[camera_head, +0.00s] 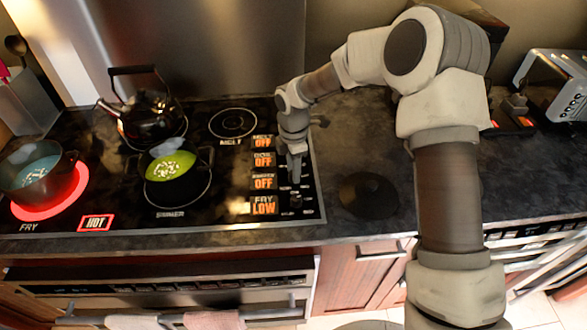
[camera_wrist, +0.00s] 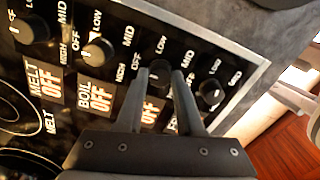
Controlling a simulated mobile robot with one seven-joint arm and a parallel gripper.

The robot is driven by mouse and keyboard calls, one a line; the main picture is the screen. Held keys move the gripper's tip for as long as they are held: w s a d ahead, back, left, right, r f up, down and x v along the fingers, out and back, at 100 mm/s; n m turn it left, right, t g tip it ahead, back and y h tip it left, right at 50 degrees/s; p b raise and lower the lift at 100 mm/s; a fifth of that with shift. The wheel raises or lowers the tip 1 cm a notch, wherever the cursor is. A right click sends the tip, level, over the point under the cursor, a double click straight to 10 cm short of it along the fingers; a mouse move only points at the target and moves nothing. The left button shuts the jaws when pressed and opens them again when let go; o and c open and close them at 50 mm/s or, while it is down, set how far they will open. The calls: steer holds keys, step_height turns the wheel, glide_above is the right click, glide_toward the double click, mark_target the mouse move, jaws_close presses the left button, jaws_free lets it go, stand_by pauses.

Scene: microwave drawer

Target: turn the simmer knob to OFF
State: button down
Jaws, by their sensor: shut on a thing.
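The simmer knob (camera_wrist: 157,87) is a round black knob, third in the row in the wrist view, with a finger of my gripper (camera_wrist: 160,74) on each side of it. My gripper is shut on this knob. In the head view my gripper (camera_head: 294,172) points down at the knob strip and hides most of the knob. The simmer display (camera_head: 264,181) reads OFF in orange. It also shows between the fingers in the wrist view (camera_wrist: 153,109), partly covered.
The boil knob (camera_wrist: 97,50) and the fry knob (camera_wrist: 210,93) sit close on either side. The fry display (camera_head: 264,206) reads LOW.

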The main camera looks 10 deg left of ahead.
steer(key=c, duration=0.5)
jaws_free()
steer(key=shift+c, duration=0.2)
steer(key=shift+r, duration=0.15)
step_height(320, 180, up, 17)
steer(key=shift+r, duration=0.15)
steer(key=s+d+r+m+t, duration=0.2)
steer(key=s+d+r+m, duration=0.4)
steer(key=s+d+m, duration=0.3)
steer(key=s+d+r+m+t, duration=0.2)
steer(key=s+d+r+m, duration=0.5)
steer(key=d, duration=0.4)
steer(key=s+d+f+m+t, duration=0.1)
steer(key=s+d+f+m, duration=0.2)
steer(key=s+m, duration=0.5)
steer(key=shift+s+d+f+t, duration=0.15)
steer(key=shift+s+d+t, duration=0.15)
steer(key=shift+s+d, duration=0.25)
